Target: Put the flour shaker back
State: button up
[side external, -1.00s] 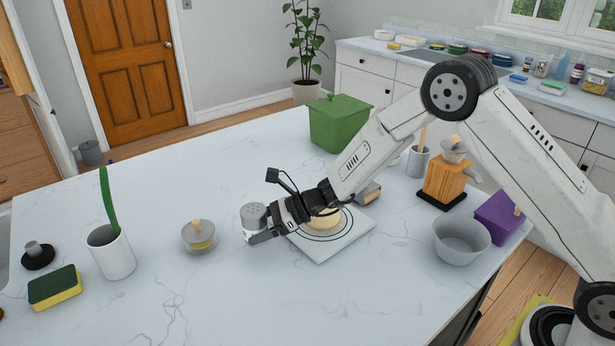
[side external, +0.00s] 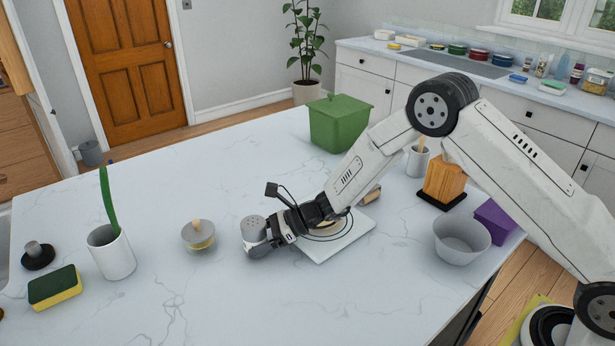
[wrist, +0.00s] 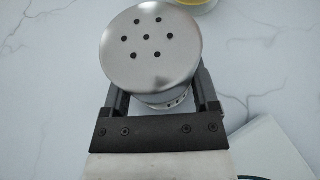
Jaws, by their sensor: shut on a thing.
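The flour shaker (side external: 254,229) is a grey metal cylinder with a perforated top. My gripper (side external: 259,247) is shut on it, low over the marble counter beside the left corner of the white board. In the wrist view the shaker (wrist: 150,45) stands between the two fingers of my gripper (wrist: 160,100), its holed lid facing the camera. It looks roughly upright in the side view. I cannot tell whether its base touches the counter.
The white board (side external: 345,243) with a round dough-coloured thing lies under my wrist. A white pot (side external: 111,253) and a sponge (side external: 54,287) are further left. The front counter is clear.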

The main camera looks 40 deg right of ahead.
jog(key=shift+f, duration=0.1)
jog(key=o, duration=1.2)
jog(key=shift+r, duration=0.2)
jog(key=v, duration=0.3)
jog(key=shift+d+r, duration=0.1)
notch_tip(320, 180, up, 7)
